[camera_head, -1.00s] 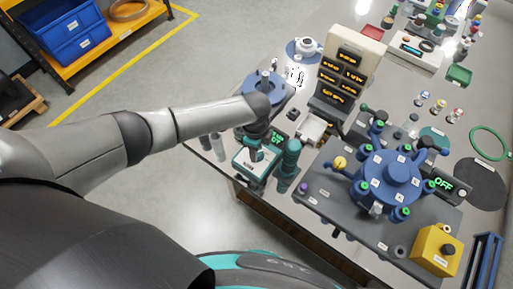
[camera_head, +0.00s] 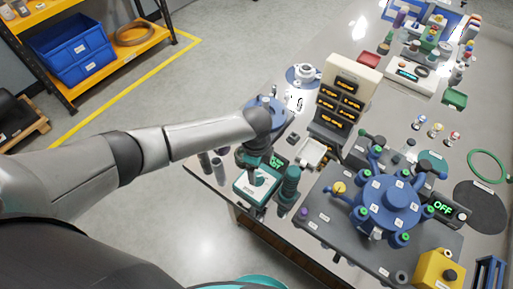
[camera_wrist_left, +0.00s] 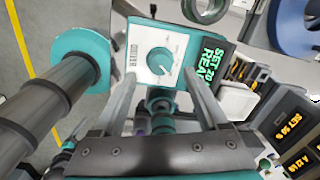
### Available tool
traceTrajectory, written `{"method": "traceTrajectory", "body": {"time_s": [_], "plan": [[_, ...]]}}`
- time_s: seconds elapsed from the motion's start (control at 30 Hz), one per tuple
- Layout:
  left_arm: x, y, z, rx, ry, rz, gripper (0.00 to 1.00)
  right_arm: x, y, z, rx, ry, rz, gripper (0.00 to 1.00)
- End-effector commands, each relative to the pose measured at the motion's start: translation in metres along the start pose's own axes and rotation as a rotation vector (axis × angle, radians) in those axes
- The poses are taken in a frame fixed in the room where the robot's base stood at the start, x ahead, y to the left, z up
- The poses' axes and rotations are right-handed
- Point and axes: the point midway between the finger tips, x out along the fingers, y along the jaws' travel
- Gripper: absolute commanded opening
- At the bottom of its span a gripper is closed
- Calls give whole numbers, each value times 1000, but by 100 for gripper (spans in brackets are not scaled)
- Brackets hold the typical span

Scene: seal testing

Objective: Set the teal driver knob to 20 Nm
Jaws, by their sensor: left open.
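The teal driver knob (camera_wrist_left: 160,61) has a white pointer mark and sits on a white-faced panel (camera_wrist_left: 137,54) in the left wrist view. The green display (camera_wrist_left: 210,65) beside it shows "SET 20" and part of a second line. In the head view the teal-and-white driver box (camera_head: 246,190) stands at the table's near left edge, with its display (camera_head: 277,162) behind it. My left gripper (camera_head: 257,176) is over the box, pointing down. In the left wrist view its fingers (camera_wrist_left: 162,85) are apart, one on each side of the knob's lower area; contact cannot be told. My right gripper is out of view.
A teal and dark upright driver (camera_head: 289,185) stands close right of the box. A white tray (camera_head: 312,152) and an amber-display unit (camera_head: 337,108) lie behind. A blue multi-arm fixture (camera_head: 390,200) fills the right side. Grey cylinders (camera_head: 211,165) stand left of the box.

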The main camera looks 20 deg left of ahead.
Motion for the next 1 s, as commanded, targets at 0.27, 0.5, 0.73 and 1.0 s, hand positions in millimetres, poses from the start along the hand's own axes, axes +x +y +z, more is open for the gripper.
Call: {"method": "traceTrajectory", "body": {"time_s": [0.27,0.5,0.73,1.0], "plan": [[-64,-1,0,1,2,-4,76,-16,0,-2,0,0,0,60],[-100,-1,0,0,2,-2,76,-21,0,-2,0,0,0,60],[-109,0,0,0,1,0,76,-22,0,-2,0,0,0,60],[-109,0,0,0,1,0,76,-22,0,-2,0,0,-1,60]]}}
